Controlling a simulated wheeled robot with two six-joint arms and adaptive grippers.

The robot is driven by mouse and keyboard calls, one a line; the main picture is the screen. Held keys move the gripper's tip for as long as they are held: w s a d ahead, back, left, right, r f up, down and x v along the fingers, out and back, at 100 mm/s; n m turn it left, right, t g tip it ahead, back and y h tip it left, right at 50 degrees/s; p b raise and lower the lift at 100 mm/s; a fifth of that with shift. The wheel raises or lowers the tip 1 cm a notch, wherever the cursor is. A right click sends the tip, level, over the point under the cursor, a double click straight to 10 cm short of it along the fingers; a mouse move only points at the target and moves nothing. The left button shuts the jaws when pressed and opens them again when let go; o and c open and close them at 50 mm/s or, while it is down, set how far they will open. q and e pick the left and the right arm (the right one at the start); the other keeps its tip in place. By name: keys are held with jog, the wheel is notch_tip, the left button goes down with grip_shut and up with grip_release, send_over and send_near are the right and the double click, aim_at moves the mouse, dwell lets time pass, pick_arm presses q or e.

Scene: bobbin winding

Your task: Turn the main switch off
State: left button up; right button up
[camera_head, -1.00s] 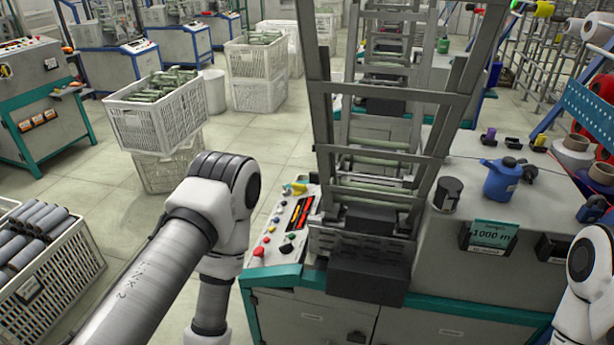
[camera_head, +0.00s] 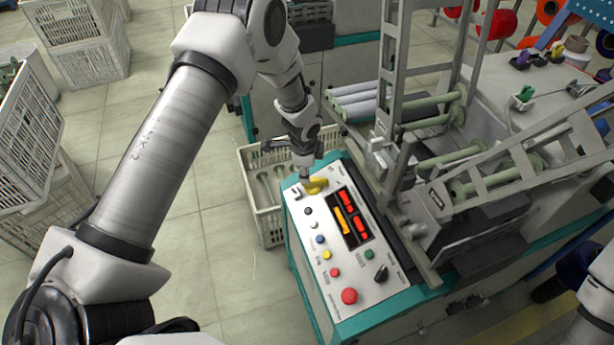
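The control panel (camera_head: 319,288) is a light sloped plate on the teal-edged machine. At its far end is a yellow part (camera_head: 316,186), which looks like a switch; its label and setting cannot be read. My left gripper (camera_head: 305,177) points down right at this yellow part, near or touching it. Its fingers are small and partly hidden, so I cannot tell whether they are open or shut. A black rotary knob (camera_head: 381,273) sits at the panel's near right. My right gripper is out of view.
The panel also has a red mushroom button (camera_head: 349,295), several coloured buttons and red-orange displays (camera_head: 348,217). The machine's metal frame (camera_head: 392,150) rises right of the panel. A white crate (camera_head: 262,195) stands behind and left of it. Floor left of the panel is clear.

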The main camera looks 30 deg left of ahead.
aim_at(315, 183)
pick_arm(q)
jog(key=x, duration=0.7)
jog(key=shift+w, duration=0.25)
grip_shut()
